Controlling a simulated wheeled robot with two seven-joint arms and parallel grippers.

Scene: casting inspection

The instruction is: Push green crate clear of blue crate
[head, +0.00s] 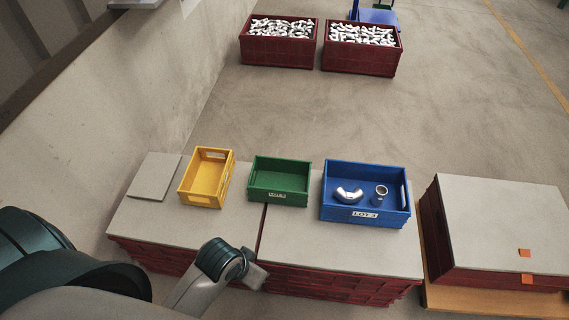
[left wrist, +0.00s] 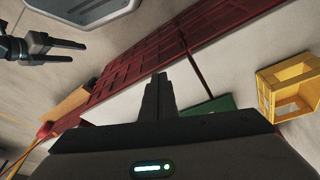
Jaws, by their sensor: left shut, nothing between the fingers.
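The green crate (head: 279,196) stands upright and empty on the grey-topped stand, between the yellow and blue crates. The blue crate (head: 340,210) is to its right, with a narrow gap of bare top between them. It holds a curved silver pipe elbow (head: 348,195) and a silver ring-like casting (head: 381,196). My left gripper (head: 254,276) is at the stand's front edge, nearer than the green crate and apart from it. In the left wrist view its fingers (left wrist: 157,95) are together and empty; part of the green crate (left wrist: 212,105) shows behind. My right gripper (left wrist: 65,48) shows there with spread fingers.
A yellow crate (head: 202,199) stands left of the green one, beside a flat grey plate (head: 154,176). A second grey-topped stack (head: 500,225) is at right. Two dark red bins (head: 278,52) (head: 358,60) of castings are on the floor behind. The floor between is clear.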

